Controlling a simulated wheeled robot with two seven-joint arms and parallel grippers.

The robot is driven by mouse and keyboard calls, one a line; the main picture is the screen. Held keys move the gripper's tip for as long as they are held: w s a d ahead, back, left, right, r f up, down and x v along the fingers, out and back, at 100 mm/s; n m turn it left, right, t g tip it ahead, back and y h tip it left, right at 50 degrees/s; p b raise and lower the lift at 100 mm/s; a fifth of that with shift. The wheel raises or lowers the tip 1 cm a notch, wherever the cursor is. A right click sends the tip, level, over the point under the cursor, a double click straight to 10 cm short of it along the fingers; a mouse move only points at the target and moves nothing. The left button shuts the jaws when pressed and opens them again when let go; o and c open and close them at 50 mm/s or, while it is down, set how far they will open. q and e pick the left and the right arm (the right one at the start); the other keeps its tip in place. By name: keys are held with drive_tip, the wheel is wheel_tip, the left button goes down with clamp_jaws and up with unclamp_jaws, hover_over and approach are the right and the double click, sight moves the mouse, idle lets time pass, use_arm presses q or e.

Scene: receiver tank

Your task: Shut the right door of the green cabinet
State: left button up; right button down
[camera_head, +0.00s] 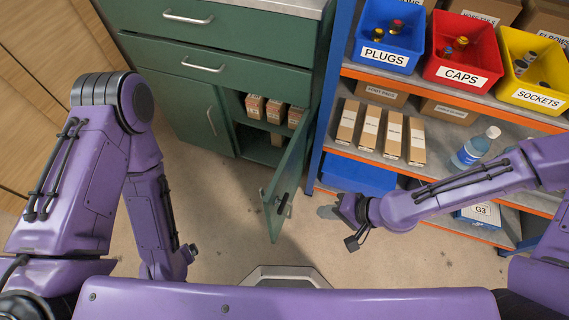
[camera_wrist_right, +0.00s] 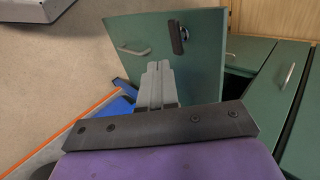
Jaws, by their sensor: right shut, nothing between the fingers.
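The green cabinet (camera_head: 215,33) stands at the back of the head view. Its right door (camera_head: 287,170) is swung open toward me, with a dark fitting (camera_head: 283,204) near its free end. The door (camera_wrist_right: 207,75) also shows in the right wrist view, with a silver handle (camera_wrist_right: 133,50) and a dark fitting (camera_wrist_right: 177,38). My right gripper (camera_head: 328,212) is shut and empty, to the right of the door; its fingers (camera_wrist_right: 157,72) overlap the door in the wrist view, and contact cannot be told. My left gripper (camera_head: 189,250) is low at left, mostly hidden by its arm.
Cartons (camera_head: 275,110) sit inside the open cabinet. The left door (camera_head: 180,105) is shut. A shelf rack with an orange edge (camera_head: 440,175) stands close at right, holding bins, boxes and a bottle (camera_head: 475,148). Bare floor (camera_head: 230,230) lies in front of the cabinet.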

wheel_tip(320, 180, up, 5)
drive_tip(key=w+p, duration=0.1)
drive_tip(key=w, duration=0.1)
drive_tip(key=shift+n+y, duration=0.3)
drive_tip(key=shift+y, duration=0.1)
drive_tip(key=x, duration=0.4)
drive_tip(key=a+r+x, duration=0.1)
drive_tip(key=x, duration=0.3)
drive_tip(key=a+r+b+x, duration=0.1)
drive_tip(key=x, duration=0.3)
drive_tip(key=shift+w+a+f, duration=0.1)
drive_tip(key=shift+w+f, duration=0.05)
drive_tip(key=shift+w, duration=0.1)
use_arm(q)
wheel_tip(320, 180, up, 2)
drive_tip(key=shift+w+r, duration=0.1)
use_arm(e)
drive_tip(key=shift+w+a, duration=0.15)
drive_tip(key=shift+a, duration=0.3)
